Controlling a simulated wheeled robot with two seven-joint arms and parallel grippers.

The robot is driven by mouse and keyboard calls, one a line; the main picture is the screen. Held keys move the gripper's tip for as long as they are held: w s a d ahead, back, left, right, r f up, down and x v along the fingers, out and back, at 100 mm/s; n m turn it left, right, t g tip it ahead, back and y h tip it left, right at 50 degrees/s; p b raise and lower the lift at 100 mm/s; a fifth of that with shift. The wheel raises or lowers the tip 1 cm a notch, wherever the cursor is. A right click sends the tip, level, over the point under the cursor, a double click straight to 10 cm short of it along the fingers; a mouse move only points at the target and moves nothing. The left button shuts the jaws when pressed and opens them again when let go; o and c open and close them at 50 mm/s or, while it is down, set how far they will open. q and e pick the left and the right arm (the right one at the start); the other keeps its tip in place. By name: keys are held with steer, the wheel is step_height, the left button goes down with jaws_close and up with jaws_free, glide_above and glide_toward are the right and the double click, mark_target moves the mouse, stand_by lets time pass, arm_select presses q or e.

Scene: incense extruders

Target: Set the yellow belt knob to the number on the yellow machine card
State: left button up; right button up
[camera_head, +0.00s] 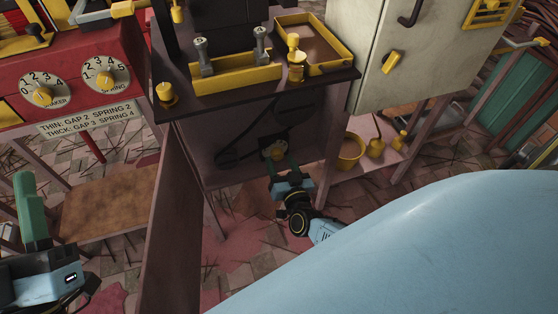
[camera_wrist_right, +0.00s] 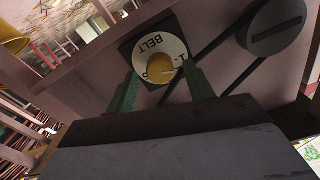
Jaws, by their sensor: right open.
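The yellow belt knob (camera_head: 275,151) sits on a white dial on the front panel under the dark table. In the right wrist view the knob (camera_wrist_right: 160,67) is in the middle of the dial marked BELT (camera_wrist_right: 152,46), which appears upside down. Its numbers are mostly hidden or too small to read. My right gripper (camera_head: 281,168) is open, its green fingers on either side of the knob; I cannot tell whether they touch it. My left gripper (camera_head: 34,205) is at the lower left, away from the knob. I cannot make out a yellow machine card.
A red machine (camera_head: 120,50) at the left has two numbered dials and a card (camera_head: 90,121) reading THIN: GAP 2 SPRING 2, THICK: GAP 3 SPRING 4. Yellow trays (camera_head: 335,65) stand on the table above. A dark belt wheel (camera_wrist_right: 276,27) is beside the dial.

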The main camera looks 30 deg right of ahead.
arm_select(q)
steer(key=shift+s+a+r+t, duration=0.1)
steer(key=shift+s+r+t, duration=0.25)
steer(key=shift+t, duration=0.35)
arm_select(e)
steer(key=shift+x, duration=1.05)
steer(key=c, duration=1)
steer(key=m, duration=0.3)
steer(key=shift+b, duration=0.4)
arm_select(q)
steer(key=shift+s+a+r+t+h, duration=0.1)
steer(key=shift+s+r+t+h, duration=0.05)
steer(key=shift+s+t+h, duration=0.2)
arm_select(e)
steer(key=shift+m, duration=1.9)
